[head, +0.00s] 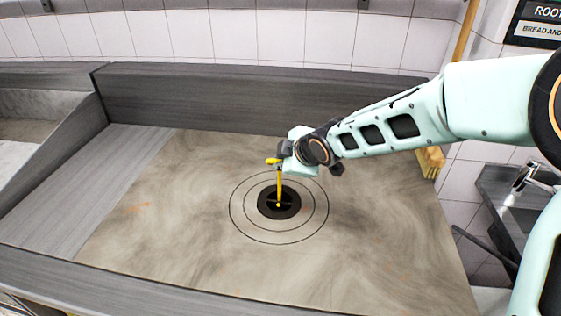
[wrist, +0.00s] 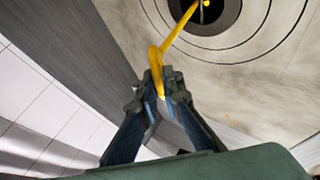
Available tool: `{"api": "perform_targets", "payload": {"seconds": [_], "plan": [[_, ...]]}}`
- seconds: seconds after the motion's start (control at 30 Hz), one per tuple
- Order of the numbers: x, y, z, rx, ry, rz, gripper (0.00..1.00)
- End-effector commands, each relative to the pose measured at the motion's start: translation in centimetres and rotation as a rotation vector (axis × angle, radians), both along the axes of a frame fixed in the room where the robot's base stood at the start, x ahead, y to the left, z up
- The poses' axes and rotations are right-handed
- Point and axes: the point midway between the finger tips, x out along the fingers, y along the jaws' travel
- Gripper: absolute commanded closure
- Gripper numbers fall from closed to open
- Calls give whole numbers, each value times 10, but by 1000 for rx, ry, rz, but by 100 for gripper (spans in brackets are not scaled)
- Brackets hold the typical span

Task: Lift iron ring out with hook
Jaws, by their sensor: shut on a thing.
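My gripper (head: 284,158) is shut on a yellow hook (head: 279,184) above the middle of the cooktop. The hook hangs down with its lower end over the dark round centre (head: 265,204) of the plate. In the wrist view the hook (wrist: 179,33) runs from between my fingertips (wrist: 160,92) to the dark centre (wrist: 229,22). Thin concentric lines mark iron rings (head: 238,207) around this centre; they look flush with the surface. I cannot tell whether the hook tip touches or catches anything.
The cooktop (head: 160,230) is a broad, stained, pale metal plate, clear around the rings. A dark back wall (head: 240,100) stands behind it, with a grey side strip (head: 80,190) at left. A tap (head: 524,176) and dark basin are at right.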

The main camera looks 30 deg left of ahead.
Motion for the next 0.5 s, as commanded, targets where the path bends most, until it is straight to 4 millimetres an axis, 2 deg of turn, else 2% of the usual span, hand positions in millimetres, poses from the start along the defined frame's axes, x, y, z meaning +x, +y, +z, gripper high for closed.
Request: {"api": "perform_targets", "payload": {"seconds": [0.03, 0.5], "plan": [[1, 2, 8, 5, -7, 1, 100], [2, 2, 29, 8, -10, 1, 100]]}}
